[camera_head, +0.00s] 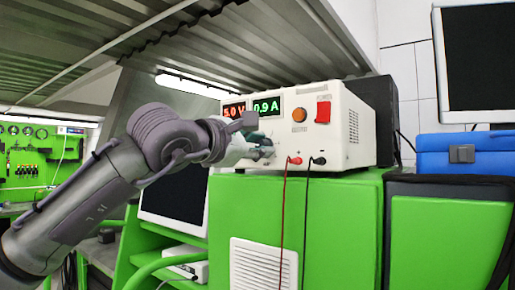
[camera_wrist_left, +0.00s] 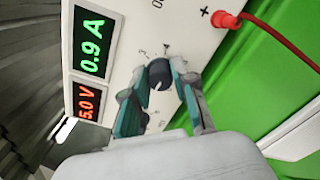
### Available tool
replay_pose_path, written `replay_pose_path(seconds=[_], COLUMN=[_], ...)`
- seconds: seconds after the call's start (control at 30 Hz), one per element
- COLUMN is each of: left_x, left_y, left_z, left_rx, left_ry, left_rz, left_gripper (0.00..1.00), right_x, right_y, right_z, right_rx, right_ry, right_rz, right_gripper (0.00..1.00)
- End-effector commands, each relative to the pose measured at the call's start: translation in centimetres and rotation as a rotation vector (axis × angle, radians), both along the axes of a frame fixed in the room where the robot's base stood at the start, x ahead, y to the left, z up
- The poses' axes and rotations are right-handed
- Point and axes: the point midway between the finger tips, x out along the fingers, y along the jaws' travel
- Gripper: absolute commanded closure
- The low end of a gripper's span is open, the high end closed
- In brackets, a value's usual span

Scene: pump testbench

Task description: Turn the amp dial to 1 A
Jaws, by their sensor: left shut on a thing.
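The power supply (camera_head: 340,108) is a white box on a green cabinet. Its red display reads 5.0 V and its green display (camera_head: 266,106) reads 0.9 A. In the left wrist view the green display (camera_wrist_left: 92,42) also reads 0.9 A. The amp dial (camera_wrist_left: 159,74) is a dark round knob with a light pointer mark. My left gripper (camera_wrist_left: 163,80) is shut on the dial, one finger on each side of it. In the head view my left gripper (camera_head: 262,150) is at the lower front panel and hides the dial. My right gripper is not in view.
Red (camera_head: 286,195) and black (camera_head: 305,200) cables hang from the front sockets. An orange button (camera_head: 299,115) and a red switch (camera_head: 323,111) are higher on the panel. A blue case (camera_head: 440,157) stands at the right.

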Motion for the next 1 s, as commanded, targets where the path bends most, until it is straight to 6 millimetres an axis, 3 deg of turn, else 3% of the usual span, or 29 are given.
replay_pose_path(seconds=[0.63,0.67,0.77,0.8,1.0], left_x=[-0.07,-0.08,-0.06,-0.05,-0.03], left_y=[0.04,0.04,0.03,0.03,0.01], left_z=[0.29,0.30,0.25,0.22,0.11], left_rx=[0.037,0.037,0.037,0.038,0.039], left_ry=[-0.036,-0.036,-0.035,-0.035,-0.032], left_rz=[-0.001,-0.001,0.000,-0.001,0.000], left_gripper=[1.00,0.70,0.53,0.49,0.49], right_x=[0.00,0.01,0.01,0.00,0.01], right_y=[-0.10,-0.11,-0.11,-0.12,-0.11], right_z=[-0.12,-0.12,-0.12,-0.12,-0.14], right_rx=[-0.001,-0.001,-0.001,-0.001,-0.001], right_ry=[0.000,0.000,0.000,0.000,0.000], right_rz=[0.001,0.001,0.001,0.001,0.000], right_gripper=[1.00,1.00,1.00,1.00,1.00])
